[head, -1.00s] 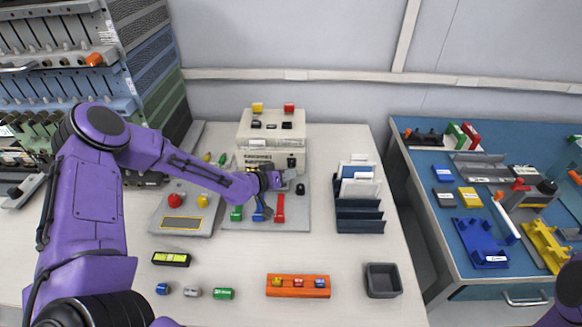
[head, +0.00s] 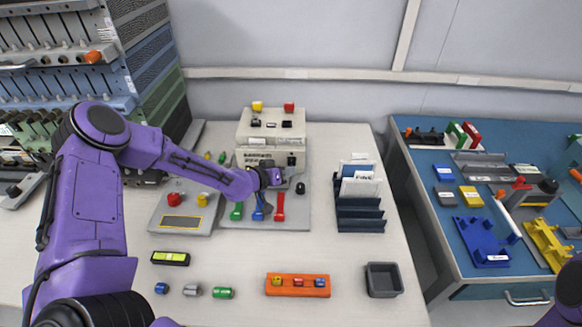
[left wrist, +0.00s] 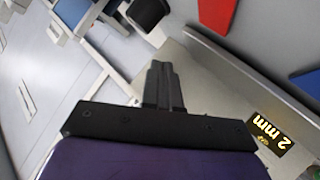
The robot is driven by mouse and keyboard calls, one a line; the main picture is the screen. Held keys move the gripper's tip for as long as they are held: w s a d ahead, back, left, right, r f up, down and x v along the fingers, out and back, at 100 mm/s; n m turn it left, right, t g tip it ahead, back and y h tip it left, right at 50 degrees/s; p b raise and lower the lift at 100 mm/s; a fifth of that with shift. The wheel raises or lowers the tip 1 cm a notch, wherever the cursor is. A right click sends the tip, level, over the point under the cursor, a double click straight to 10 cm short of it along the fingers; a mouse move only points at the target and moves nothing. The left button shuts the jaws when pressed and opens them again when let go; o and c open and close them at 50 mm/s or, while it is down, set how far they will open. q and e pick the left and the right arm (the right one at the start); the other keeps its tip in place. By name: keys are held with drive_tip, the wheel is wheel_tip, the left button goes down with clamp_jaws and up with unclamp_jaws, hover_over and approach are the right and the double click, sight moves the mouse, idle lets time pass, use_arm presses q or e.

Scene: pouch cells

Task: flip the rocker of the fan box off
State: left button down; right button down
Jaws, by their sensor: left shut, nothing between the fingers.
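A two-step beige box (head: 270,135) stands at the back of the grey board, with small dark parts on its top and front. I cannot read a fan label or tell how a rocker is set. My left gripper (head: 277,177) is just in front of the box, above the coloured levers, and partly hides its lower front. In the left wrist view its fingers (left wrist: 163,86) are together and empty. A black plate marked "2 mm" (left wrist: 270,133) shows there at right. My right gripper is out of view.
Green (head: 237,211), blue (head: 258,209) and red (head: 280,206) levers stand below the gripper. A grey panel (head: 182,222) with red and yellow knobs is to the left. A dark card rack (head: 360,215) is to the right. The front table holds an orange tray (head: 298,293) and grey bin (head: 383,280).

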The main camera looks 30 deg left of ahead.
use_arm(q)
drive_tip(key=shift+w+a, duration=0.1)
drive_tip(key=shift+w, duration=0.2)
idle(0.6)
drive_tip(key=shift+s+d+r, duration=0.15)
drive_tip(key=shift+s+d, duration=0.1)
drive_tip(key=shift+s, duration=0.25)
drive_tip(key=shift+s+p, duration=0.2)
drive_tip(key=shift+p, duration=0.1)
drive_tip(key=shift+s+d+r+p, duration=0.1)
drive_tip(key=shift+s+d+p, duration=0.25)
drive_tip(key=shift+s+p, duration=0.1)
drive_tip(key=shift+s+d+r+p, duration=0.1)
drive_tip(key=shift+s+d+p, duration=0.2)
drive_tip(key=shift+s, duration=0.3)
drive_tip(key=shift+s+d+r+p, duration=0.1)
drive_tip(key=shift+s+d+p, duration=0.1)
drive_tip(key=shift+s+p, duration=0.3)
drive_tip(key=shift+s+d, duration=0.3)
drive_tip(key=shift+s, duration=0.35)
